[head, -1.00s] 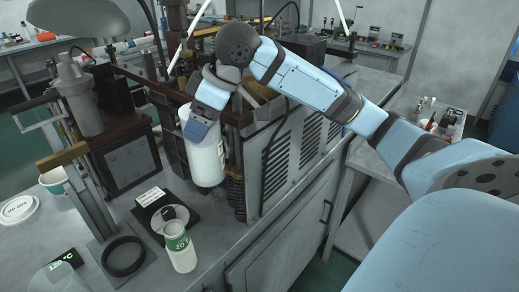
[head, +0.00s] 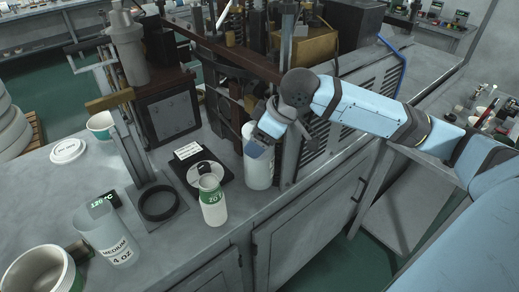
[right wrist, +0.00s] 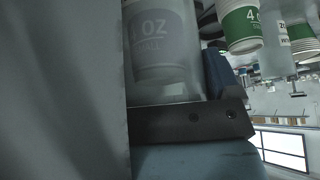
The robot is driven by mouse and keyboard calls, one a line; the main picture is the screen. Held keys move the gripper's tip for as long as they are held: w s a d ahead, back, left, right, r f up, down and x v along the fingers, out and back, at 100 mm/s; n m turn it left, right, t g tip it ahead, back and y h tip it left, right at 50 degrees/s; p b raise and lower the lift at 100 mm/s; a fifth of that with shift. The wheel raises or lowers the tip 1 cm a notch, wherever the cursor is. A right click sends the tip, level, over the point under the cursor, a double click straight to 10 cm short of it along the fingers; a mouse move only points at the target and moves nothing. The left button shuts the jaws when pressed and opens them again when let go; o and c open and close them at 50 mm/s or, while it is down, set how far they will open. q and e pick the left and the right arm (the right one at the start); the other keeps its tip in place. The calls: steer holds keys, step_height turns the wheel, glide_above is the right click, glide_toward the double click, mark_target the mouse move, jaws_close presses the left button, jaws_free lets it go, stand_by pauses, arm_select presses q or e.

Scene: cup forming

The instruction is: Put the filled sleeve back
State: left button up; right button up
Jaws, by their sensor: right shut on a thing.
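The filled sleeve (head: 258,170) is a pale upright cylinder at the front of the machine. My right gripper (head: 263,141) is shut on its upper part from the right. I cannot tell whether its base touches the bench. In the right wrist view the sleeve (right wrist: 165,50) is clear, with "4 OZ" and "SMALL" lettering and pale cups inside. My left gripper is not in view.
A green-labelled container (head: 212,205) stands left of the sleeve, by a black pad (head: 224,178). A black ring (head: 159,203), a clear "MEDIUM 4 OZ" sleeve (head: 108,238) and a round bin (head: 38,272) are further left. The front bench edge right of the container is clear.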

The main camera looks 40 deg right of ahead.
step_height(320, 180, down, 4)
steer(key=shift+f, duration=0.1)
stand_by(0.4)
steer(key=o, duration=1.1)
steer(key=shift+f, duration=0.1)
steer(key=shift+o, duration=0.2)
steer(key=v, duration=1.2)
steer(key=shift+r, duration=0.2)
